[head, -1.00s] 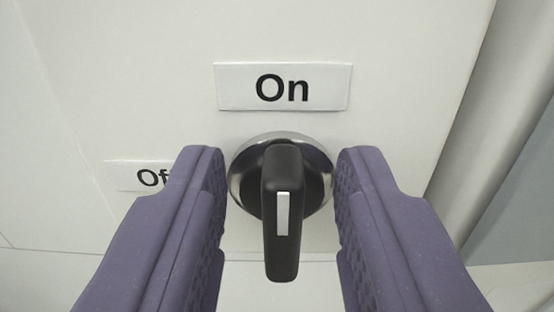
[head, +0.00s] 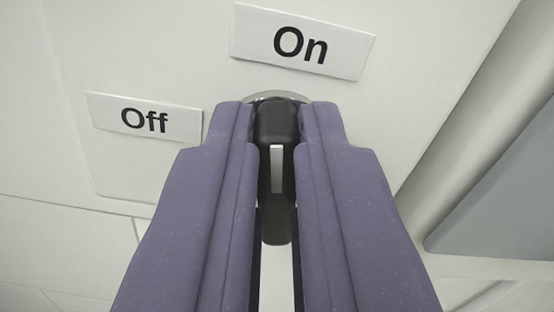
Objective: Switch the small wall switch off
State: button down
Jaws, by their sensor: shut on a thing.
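The small wall switch (head: 277,200) is a black rotary knob with a white line, on a round metal base (head: 276,96) set in a pale panel. Its handle runs up and down in the head view, in line with my gripper fingers. My gripper (head: 276,130), with two purple fingers, is shut on the knob, one finger on each side. The fingers hide most of the metal base. An "On" label (head: 302,42) is above the knob, slightly right. An "Off" label (head: 144,119) is to the left.
The pale panel (head: 150,50) has a seam at lower left. A rounded pale edge (head: 465,130) and a grey surface (head: 505,190) lie to the right. No loose objects are near the knob.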

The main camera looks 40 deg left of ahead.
jog(key=n+b, duration=0.2)
jog(key=n, duration=0.1)
jog(key=n+b, duration=0.1)
jog(key=shift+s+a+f+n+b, duration=0.15)
jog(key=shift+f+n+b, duration=0.1)
jog(key=shift+n+b, duration=0.05)
jog(key=shift+s+a+f+n+b, duration=0.15)
jog(key=shift+n+b, duration=0.95)
jog(key=shift+n, duration=0.75)
jog(key=shift+f+n+b, duration=0.1)
jog(key=shift+n+b, duration=1.05)
jog(key=shift+n, duration=0.65)
jog(key=shift+s+a+f+n+b, duration=0.15)
jog(key=shift+n+b, duration=0.95)
jog(key=shift+n, duration=0.75)
jog(key=shift+w+d, duration=0.1)
jog(key=c, duration=1.2)
grip_release()
jog(key=shift+o, duration=0.2)
jog(key=shift+d, duration=0.1)
jog(key=v, duration=0.7)
jog(key=shift+s+d, duration=0.2)
jog(key=shift+s, duration=0.15)
